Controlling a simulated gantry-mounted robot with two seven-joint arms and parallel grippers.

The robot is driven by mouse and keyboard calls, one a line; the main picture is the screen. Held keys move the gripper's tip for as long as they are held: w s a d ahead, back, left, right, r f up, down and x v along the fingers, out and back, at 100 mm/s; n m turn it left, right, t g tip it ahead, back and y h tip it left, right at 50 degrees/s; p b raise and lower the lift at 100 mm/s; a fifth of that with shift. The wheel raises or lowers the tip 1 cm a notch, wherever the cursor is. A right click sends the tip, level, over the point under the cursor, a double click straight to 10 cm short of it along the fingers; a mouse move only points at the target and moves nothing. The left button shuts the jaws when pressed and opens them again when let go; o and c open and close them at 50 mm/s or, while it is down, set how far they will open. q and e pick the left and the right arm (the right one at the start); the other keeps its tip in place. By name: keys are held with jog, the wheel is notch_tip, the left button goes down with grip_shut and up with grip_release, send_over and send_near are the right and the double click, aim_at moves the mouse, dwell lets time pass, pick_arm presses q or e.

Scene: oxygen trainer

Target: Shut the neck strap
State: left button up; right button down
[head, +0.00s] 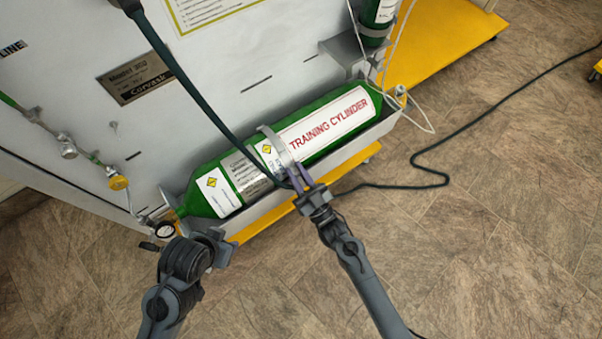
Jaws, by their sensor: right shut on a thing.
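A green cylinder (226,165) with a "TRAINING CYLINDER" label lies in a grey cradle (377,131) along the front of a white panel. A light metal strap (272,137) arches over its middle, and its lower end comes down on the near side. My right gripper (298,179) is at that end, with its fingers closed on the strap; the exact grip is small and partly hidden. Whether the strap is fastened cannot be seen. My left arm's end (212,243) is near the cylinder's left end, apart from the strap; its fingers cannot be made out.
A dark green hose (182,75) hangs across the cylinder beside the strap. A gauge (165,229) is at the cradle's left end. A second green cylinder (378,12) stands at the top. A dark cable (470,124) crosses the floor; the lower right floor is clear.

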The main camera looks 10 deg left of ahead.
jog(key=shift+f, duration=0.35)
jog(key=c, duration=1.4)
grip_release()
jog(key=o, duration=0.4)
jog(key=shift+r, duration=0.15)
jog(key=shift+o, duration=0.2)
jog(key=shift+s+d, duration=0.2)
jog(key=p+v, duration=0.2)
jog(key=v, duration=0.8)
jog(key=shift+p, duration=0.35)
